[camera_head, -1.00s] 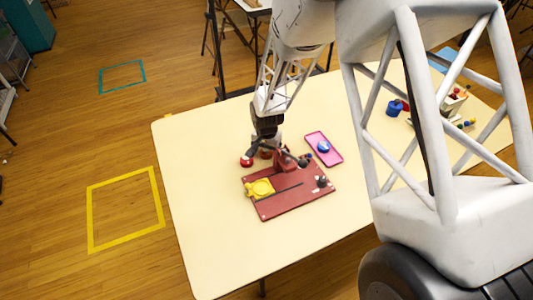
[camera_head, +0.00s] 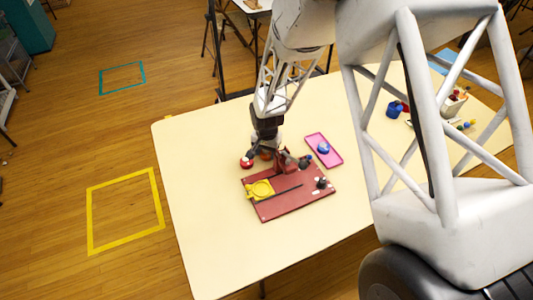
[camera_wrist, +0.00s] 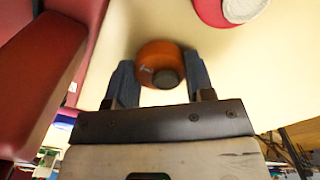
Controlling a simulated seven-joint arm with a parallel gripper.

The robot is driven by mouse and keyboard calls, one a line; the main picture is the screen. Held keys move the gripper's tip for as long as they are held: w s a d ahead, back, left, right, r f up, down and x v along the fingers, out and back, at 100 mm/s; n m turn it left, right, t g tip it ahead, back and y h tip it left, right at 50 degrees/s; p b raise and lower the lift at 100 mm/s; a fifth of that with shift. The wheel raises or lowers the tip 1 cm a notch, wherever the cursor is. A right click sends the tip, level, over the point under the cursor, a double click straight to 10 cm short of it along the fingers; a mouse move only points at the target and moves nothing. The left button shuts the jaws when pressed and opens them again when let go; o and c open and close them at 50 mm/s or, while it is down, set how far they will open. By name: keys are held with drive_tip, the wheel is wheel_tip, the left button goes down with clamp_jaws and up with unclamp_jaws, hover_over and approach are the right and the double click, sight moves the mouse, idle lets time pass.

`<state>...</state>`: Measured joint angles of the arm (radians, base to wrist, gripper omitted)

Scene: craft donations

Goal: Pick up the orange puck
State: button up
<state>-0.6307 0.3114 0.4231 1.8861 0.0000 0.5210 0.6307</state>
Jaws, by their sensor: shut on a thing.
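The orange puck (camera_wrist: 160,52) sits between the two fingers of my gripper (camera_wrist: 160,84) in the wrist view, with a dark round spot on its near side. The fingers are shut on it from left and right. In the head view my gripper (camera_head: 266,148) is at the far edge of the red board, and only a bit of the orange puck (camera_head: 266,156) shows beneath it. I cannot tell whether the puck touches the table.
A red-and-white round thing (camera_head: 246,162) is close on the left. A pink tray (camera_head: 331,157) holding a blue thing (camera_head: 323,147) is to the right. The left of the table is clear.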

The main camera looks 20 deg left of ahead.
sight(267, 152)
drive_tip(key=shift+r, duration=0.1)
wheel_tip(267, 152, up, 10)
idle(0.6)
idle(0.6)
